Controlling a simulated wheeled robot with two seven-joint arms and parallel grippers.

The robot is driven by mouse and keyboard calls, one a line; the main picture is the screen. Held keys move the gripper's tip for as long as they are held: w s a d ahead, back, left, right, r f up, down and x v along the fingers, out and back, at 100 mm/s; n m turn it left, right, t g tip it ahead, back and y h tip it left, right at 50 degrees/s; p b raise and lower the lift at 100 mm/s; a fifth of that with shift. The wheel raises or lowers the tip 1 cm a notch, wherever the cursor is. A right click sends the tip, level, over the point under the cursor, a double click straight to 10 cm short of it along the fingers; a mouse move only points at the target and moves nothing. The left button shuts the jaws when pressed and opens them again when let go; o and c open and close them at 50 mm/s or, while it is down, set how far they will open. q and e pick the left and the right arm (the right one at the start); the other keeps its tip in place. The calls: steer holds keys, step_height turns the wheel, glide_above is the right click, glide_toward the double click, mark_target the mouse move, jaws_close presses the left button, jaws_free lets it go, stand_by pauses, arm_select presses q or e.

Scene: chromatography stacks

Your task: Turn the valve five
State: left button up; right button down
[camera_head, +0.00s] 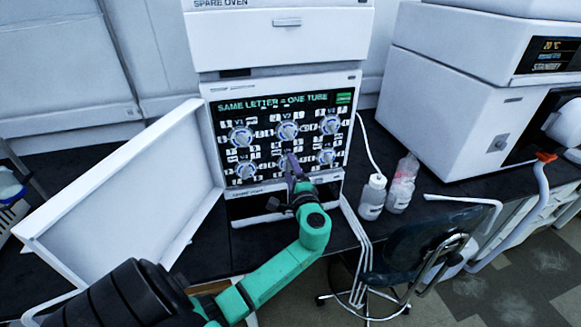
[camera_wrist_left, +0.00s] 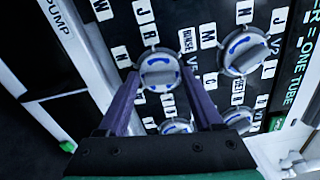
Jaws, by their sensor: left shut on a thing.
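The valve panel (camera_head: 308,137) is a black front with two rows of white and blue round knobs among white letter tags. My right gripper is in neither view.
Valve two (camera_wrist_left: 243,50) and valve six (camera_wrist_left: 175,126) sit close to the fingers. A white door (camera_head: 125,185) stands open at left. Two bottles (camera_head: 372,196) stand right of the unit. A dark chair (camera_head: 420,245) is in front of the bench.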

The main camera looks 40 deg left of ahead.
arm_select(q)
steer(key=m+p, duration=0.1)
steer(key=m, duration=0.3)
steer(key=shift+p, duration=0.35)
steer(key=shift+f+m, duration=0.1)
steer(key=shift+m, duration=0.2)
steer(key=o, duration=1)
steer(key=shift+o, duration=0.2)
steer(key=shift+d, duration=0.1)
steer(key=b+v, duration=0.4)
steer(key=v, duration=1)
steer(key=shift+s+d, duration=0.15)
steer(key=shift+s, duration=0.05)
